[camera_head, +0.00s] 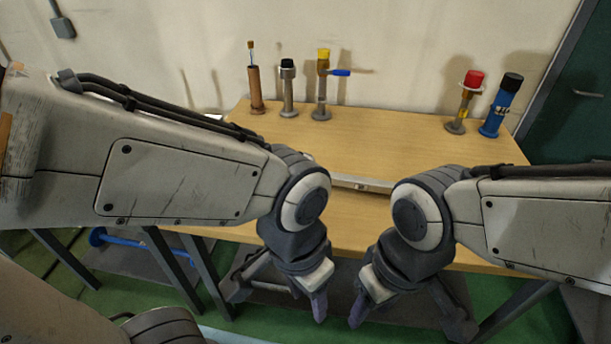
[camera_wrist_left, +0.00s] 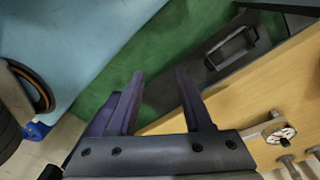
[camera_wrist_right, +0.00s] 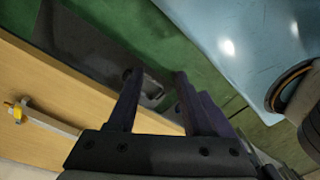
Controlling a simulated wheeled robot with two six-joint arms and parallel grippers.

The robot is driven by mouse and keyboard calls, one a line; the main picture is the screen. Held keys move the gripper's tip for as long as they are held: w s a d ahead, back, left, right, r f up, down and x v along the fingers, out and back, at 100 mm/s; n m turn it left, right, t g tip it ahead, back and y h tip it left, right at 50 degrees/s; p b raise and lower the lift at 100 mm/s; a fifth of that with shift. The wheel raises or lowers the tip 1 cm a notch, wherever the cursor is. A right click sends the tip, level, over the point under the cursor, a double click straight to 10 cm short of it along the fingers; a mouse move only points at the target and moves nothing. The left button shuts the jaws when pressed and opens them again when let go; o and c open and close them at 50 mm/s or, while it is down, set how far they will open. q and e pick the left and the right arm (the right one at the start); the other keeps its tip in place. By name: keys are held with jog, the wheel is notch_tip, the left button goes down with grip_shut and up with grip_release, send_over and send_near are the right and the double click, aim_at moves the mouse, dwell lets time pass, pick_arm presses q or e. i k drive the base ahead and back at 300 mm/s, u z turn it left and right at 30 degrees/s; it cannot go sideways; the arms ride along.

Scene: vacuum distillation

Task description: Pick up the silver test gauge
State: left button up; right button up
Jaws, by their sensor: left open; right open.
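A silver upright piece with a black top (camera_head: 288,92) stands at the back left of the table, between a copper-brown one and a yellow-topped one. It looks like the silver test gauge, but its face is too small to read. My left gripper (camera_head: 319,305) is low at the table's front side, far from it; its open, empty fingers show in the left wrist view (camera_wrist_left: 160,75). My right gripper (camera_head: 358,312) is beside it, also low, and its open, empty fingers show in the right wrist view (camera_wrist_right: 155,75). My arms hide part of the table.
A grey bar (camera_head: 360,183) lies across the table (camera_head: 400,120). A white dial or wheel (camera_wrist_left: 279,133) is at one end; a yellow fitting (camera_wrist_right: 16,112) is at the other. Copper (camera_head: 256,92), yellow-topped (camera_head: 322,85), red-capped (camera_head: 466,103) and blue (camera_head: 499,108) pieces stand behind. The tabletop between the back groups is clear.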

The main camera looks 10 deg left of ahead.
aim_at(363, 183)
jog(key=u, duration=0.05)
jog(key=i, duration=1)
